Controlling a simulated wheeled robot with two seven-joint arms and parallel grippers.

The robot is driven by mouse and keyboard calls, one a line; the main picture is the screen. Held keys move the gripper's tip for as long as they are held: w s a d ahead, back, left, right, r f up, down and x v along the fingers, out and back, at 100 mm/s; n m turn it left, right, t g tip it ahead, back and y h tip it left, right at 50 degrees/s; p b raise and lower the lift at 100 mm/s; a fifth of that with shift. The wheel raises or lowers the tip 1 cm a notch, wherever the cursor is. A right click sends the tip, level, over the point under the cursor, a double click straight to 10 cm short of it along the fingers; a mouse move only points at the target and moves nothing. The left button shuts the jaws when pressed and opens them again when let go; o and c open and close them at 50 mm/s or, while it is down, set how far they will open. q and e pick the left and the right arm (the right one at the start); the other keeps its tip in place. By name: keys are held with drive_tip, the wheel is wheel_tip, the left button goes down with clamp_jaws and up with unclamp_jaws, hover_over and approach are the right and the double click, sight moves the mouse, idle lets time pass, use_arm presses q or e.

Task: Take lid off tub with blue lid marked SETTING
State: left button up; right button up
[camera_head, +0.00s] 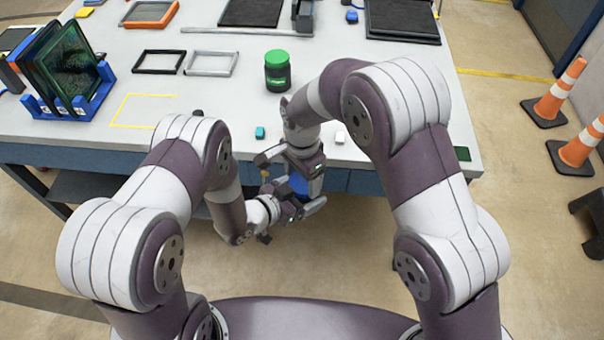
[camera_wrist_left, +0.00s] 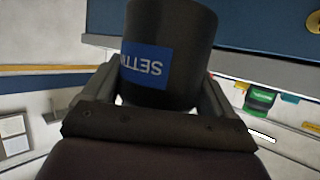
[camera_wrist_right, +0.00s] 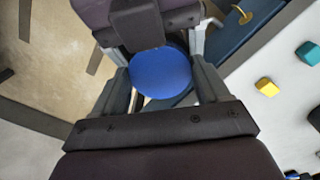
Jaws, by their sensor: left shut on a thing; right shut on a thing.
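The dark tub (camera_wrist_left: 175,35) fills the middle of the left wrist view, with a blue label (camera_wrist_left: 146,66) reading "SETT", upside down and cut off. My left gripper (camera_head: 290,213) is shut around the tub's side. The blue lid (camera_wrist_right: 160,73) is a round disc between the fingers of my right gripper (camera_wrist_right: 163,85), which is shut on it. In the head view the lid shows as a small blue patch (camera_head: 298,184) between the two grippers, in front of the table edge. The tub is mostly hidden there. I cannot tell whether the lid is seated or loose.
A green-lidded jar (camera_head: 278,72) stands on the table (camera_head: 215,110). A blue rack of panels (camera_head: 68,75) is at left. Traffic cones (camera_head: 562,90) stand on the floor at right.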

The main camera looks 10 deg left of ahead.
drive_tip(key=shift+o, duration=0.2)
drive_tip(key=n, duration=0.6)
drive_tip(key=shift+w+a+r+n, duration=0.1)
drive_tip(key=shift+a+r+n, duration=0.2)
drive_tip(key=shift+a+n, duration=0.1)
drive_tip(key=o, duration=1.1)
wheel_tip(320, 180, up, 4)
drive_tip(key=shift+d+r, duration=0.1)
drive_tip(key=shift+r, duration=0.1)
drive_tip(key=shift+d+r, duration=0.1)
drive_tip(key=shift+r, duration=0.05)
drive_tip(key=shift+c, duration=0.3)
drive_tip(key=m, duration=0.2)
drive_tip(key=r+m, duration=0.1)
drive_tip(key=m, duration=0.1)
drive_tip(key=d+r+m, duration=0.1)
drive_tip(key=shift+r+m, duration=0.15)
drive_tip(key=shift+m, duration=0.25)
drive_tip(key=shift+s+m, duration=0.25)
drive_tip(key=shift+m, duration=0.15)
wheel_tip(320, 180, down, 8)
drive_tip(key=shift+d+r, duration=0.1)
drive_tip(key=shift+r, duration=0.1)
